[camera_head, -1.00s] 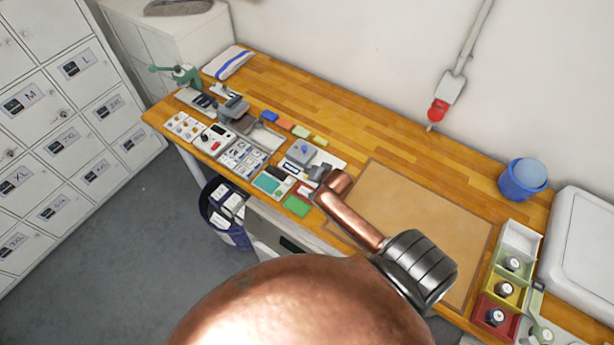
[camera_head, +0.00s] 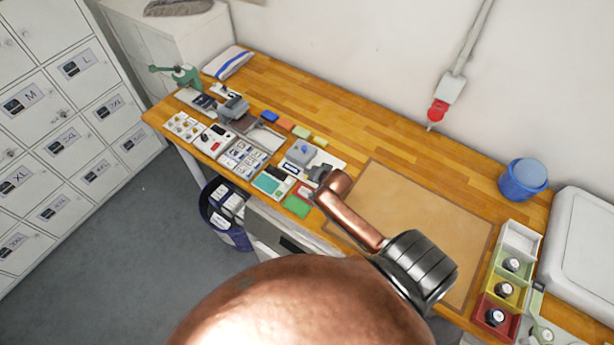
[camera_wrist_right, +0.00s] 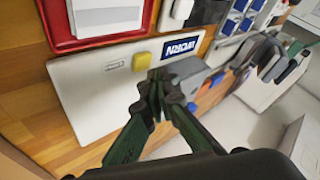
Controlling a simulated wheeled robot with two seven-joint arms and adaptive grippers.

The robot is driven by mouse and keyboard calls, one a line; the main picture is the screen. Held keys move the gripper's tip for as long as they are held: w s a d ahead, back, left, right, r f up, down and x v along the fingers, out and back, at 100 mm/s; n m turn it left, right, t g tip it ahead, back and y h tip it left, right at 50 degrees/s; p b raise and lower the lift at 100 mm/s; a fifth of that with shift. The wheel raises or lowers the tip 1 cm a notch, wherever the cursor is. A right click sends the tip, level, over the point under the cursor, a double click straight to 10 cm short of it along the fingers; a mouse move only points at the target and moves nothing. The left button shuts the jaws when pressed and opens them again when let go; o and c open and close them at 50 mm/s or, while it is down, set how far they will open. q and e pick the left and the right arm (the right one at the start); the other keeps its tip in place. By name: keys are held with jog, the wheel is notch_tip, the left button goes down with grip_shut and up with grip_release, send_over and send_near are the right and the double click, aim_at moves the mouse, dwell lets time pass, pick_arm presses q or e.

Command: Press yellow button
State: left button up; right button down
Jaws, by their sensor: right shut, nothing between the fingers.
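A small yellow button (camera_wrist_right: 141,60) sits on a white plate (camera_wrist_right: 85,95) in the right wrist view. A blue label (camera_wrist_right: 180,47) with white letters is beside it, and a grey housing (camera_wrist_right: 187,75) stands on the same plate. My right gripper (camera_wrist_right: 158,84) is shut and empty, with its fingertips close to the button and the grey housing. I cannot tell if the fingertips touch anything. In the head view the right gripper (camera_head: 318,174) is over the front edge of the white plate (camera_head: 328,160), and I cannot make out the button there. My left gripper is not in view.
Small trays and cards crowd the wooden bench (camera_head: 390,140) left of the gripper. A brown mat (camera_head: 430,205) lies clear to the right. A blue bucket (camera_head: 522,180) and colored bins (camera_head: 518,240) stand farther right. A red tray (camera_wrist_right: 60,20) borders the plate.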

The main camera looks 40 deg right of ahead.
jog(key=shift+f, duration=0.35)
jog(key=shift+f, duration=0.5)
dwell(0.8)
jog(key=shift+r+p, duration=0.9)
jog(key=shift+p, duration=0.35)
jog(key=shift+r, duration=0.1)
notch_tip(320, 180, up, 5)
jog(key=p, duration=0.5)
jog(key=shift+p, duration=0.4)
jog(key=shift+s, duration=0.1)
